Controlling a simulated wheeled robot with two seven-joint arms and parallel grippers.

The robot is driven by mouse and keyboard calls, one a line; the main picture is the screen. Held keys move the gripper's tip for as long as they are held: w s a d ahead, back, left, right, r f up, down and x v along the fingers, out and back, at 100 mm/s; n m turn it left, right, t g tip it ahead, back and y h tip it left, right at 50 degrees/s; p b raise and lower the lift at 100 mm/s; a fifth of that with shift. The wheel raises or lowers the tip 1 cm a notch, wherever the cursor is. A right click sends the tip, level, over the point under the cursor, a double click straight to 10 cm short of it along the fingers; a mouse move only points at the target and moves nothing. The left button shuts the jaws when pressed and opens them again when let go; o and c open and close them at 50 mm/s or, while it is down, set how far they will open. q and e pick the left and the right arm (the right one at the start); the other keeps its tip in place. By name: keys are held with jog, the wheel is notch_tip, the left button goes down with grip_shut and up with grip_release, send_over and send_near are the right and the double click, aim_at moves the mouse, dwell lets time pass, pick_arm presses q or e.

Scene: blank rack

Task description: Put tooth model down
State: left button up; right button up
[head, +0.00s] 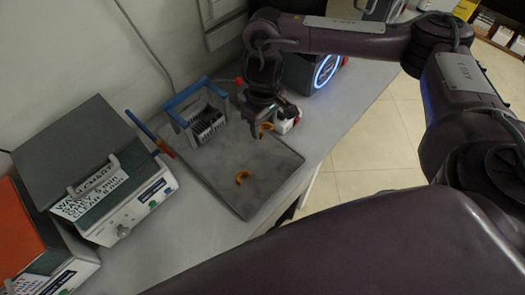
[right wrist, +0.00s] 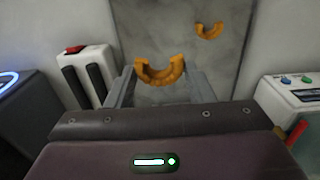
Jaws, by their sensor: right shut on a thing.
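An orange, arch-shaped tooth model (right wrist: 160,72) is held between the fingers of my right gripper (right wrist: 160,85). In the head view this held model (head: 265,127) is small and partly covered by the right gripper (head: 270,118), which is over the far right part of a grey tray (head: 222,178). A second orange tooth model (head: 242,177) lies on the tray's middle; it also shows in the right wrist view (right wrist: 209,30). I cannot tell how high the held model is above the tray. My left gripper is not in view.
A white device with a red button (right wrist: 88,75) is close beside the right gripper. A dark device with a blue ring (head: 318,72) stands farther right. A lidded box with a written note (head: 95,170) is at left. Much of the tray is bare.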

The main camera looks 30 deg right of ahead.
jog(key=b, duration=0.4)
send_over(264, 158)
notch_tip(264, 158, down, 11)
jog(key=shift+r, duration=0.1)
notch_tip(264, 158, down, 4)
jog(key=shift+a+r+b, duration=0.1)
jog(key=shift+b, duration=0.8)
jog(key=shift+f, duration=0.2)
jog(key=o, duration=0.9)
jog(key=shift+o, duration=0.2)
